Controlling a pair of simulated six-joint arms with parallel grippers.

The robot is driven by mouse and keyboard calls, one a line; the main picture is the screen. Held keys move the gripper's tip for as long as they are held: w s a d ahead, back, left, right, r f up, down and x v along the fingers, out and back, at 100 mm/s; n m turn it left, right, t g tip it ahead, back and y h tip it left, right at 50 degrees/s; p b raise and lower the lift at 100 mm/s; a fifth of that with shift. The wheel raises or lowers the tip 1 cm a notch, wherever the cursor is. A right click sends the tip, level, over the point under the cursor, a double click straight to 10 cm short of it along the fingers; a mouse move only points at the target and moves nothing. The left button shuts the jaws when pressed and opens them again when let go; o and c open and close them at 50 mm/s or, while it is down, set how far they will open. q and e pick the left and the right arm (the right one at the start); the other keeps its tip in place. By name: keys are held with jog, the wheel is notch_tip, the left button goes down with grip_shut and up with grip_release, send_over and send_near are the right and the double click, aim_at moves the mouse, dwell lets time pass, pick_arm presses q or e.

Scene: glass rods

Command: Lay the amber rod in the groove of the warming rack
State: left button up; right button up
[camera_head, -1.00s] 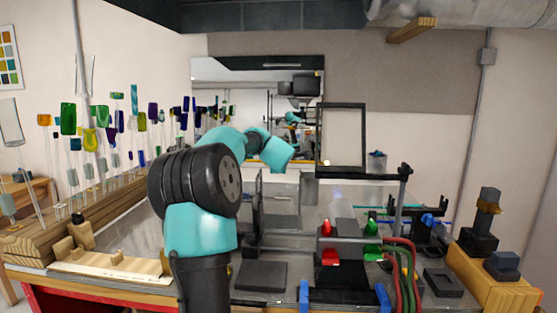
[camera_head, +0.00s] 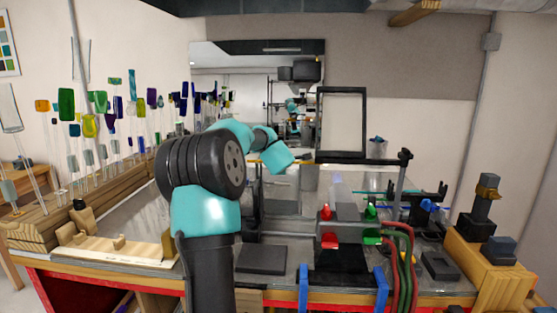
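One large teal and black arm of mine rises from the bottom, left of centre, and reaches back over the bench. Its far end is near the middle of the picture, and no fingertips show on it. My other gripper is not in the picture. A short thin yellow-orange line (camera_head: 254,161) shows beside the arm's far teal part; I cannot tell if it is the amber rod or an edge behind. Black forked holders (camera_head: 432,192) stand on the bench at the right; I cannot tell if they are the warming rack. No groove is clearly visible.
Several glass rods with coloured ends stand in a wooden rack (camera_head: 30,232) at the left. A notched wooden block (camera_head: 118,249) lies in front. A black frame (camera_head: 364,122) stands behind.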

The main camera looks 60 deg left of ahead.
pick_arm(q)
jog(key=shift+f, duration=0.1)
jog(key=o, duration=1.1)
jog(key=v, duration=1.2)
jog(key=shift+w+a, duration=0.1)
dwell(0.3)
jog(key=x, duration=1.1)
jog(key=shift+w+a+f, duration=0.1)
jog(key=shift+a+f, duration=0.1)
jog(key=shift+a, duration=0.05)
